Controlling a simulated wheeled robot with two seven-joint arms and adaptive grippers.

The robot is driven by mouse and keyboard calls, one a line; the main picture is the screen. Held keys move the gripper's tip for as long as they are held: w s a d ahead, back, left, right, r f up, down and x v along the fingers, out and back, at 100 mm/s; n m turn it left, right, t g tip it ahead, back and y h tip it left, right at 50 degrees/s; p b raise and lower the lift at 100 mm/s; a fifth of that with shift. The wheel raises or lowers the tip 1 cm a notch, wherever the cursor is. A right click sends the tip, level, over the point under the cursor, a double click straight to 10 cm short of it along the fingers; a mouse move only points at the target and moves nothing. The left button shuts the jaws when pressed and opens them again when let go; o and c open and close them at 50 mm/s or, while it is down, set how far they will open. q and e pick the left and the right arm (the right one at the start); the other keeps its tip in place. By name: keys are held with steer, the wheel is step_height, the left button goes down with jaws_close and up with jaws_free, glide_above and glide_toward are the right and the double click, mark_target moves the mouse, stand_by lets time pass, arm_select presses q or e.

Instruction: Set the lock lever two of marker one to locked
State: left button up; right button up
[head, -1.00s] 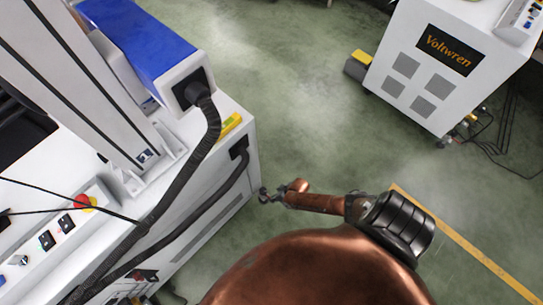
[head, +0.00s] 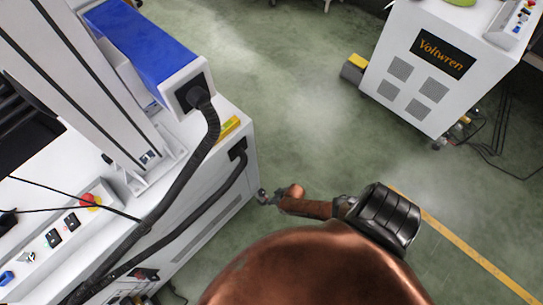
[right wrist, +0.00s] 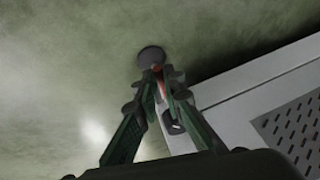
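A white machine with a blue-topped head (head: 147,48) on a column stands at the left in the head view; I cannot tell if it is marker one. My right gripper (head: 263,196) is low, just right of this machine's near corner. In the right wrist view its two fingers (right wrist: 161,75) slant together, tips close. A thin red piece (right wrist: 157,69) shows at the tips, by a dark round part (right wrist: 151,58); I cannot tell if it is a lock lever or if it is gripped. My left gripper is not in view.
A white Voltwren cabinet (head: 400,112) stands at the upper right, with cables on the floor beside it. A red button (head: 90,201) sits on the left machine's panel. Green floor (head: 300,110) lies open between, with a yellow line (head: 470,250) at the right.

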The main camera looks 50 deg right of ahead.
steer(key=o, duration=0.4)
steer(key=shift+a, duration=0.1)
steer(key=shift+o, duration=0.2)
steer(key=v, duration=1.2)
